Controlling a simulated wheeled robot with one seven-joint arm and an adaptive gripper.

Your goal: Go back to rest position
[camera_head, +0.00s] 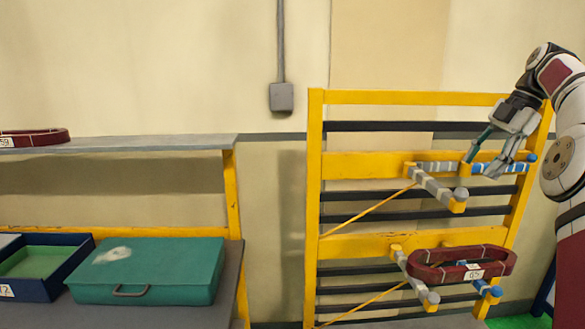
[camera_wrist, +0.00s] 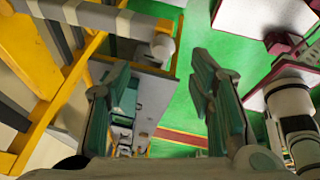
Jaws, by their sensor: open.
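My gripper (camera_head: 490,155) is at the upper right of the head view, close to the upper pegs of the yellow rack (camera_head: 316,190). Its fingers are apart with nothing between them; the wrist view shows the two open fingers (camera_wrist: 163,90) too. A dark red oval coil (camera_head: 430,266) with a white label hangs on the lower pegs of the rack, below my gripper. The upper grey peg (camera_head: 437,187) and the upper blue-wrapped peg (camera_head: 508,167) carry no coil. The upper grey peg also shows in the wrist view (camera_wrist: 110,20).
A grey shelf (camera_head: 180,143) at the left bears another red coil (camera_head: 35,137). Below it are a green case (camera_head: 150,270) and a dark blue tray (camera_head: 45,283) on a table. A grey box (camera_head: 281,97) is on the wall. Green floor (camera_wrist: 205,50) shows in the wrist view.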

